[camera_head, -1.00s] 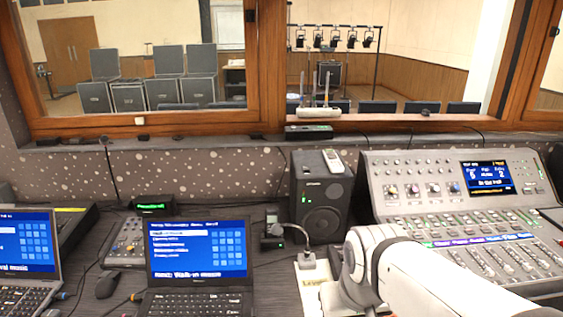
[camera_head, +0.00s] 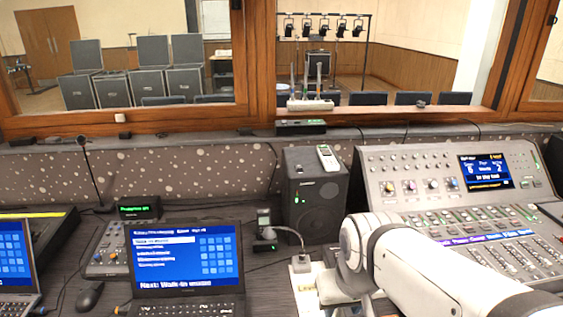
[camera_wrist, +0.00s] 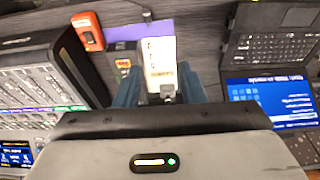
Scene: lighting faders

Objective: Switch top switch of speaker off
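The speaker (camera_head: 322,212) is a dark box at the middle of the desk in the head view, with small green lights on its front. Its switches are too small to make out. My arm reaches in from the lower right in front of it, and my gripper is not visible there. In the wrist view my gripper (camera_wrist: 158,88) has two bluish fingers spread apart. A white labelled block (camera_wrist: 159,57) with a grey plug shows between and beyond them; I cannot tell how far below it lies. I do not make out the speaker in the wrist view.
A mixing console (camera_head: 440,190) stands right of the speaker and a laptop (camera_head: 187,260) to the left. A pale handheld device (camera_head: 327,157) lies on the speaker. A small device with a cable (camera_head: 265,240) is close on its left. An orange-red device (camera_wrist: 88,32) shows in the wrist view.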

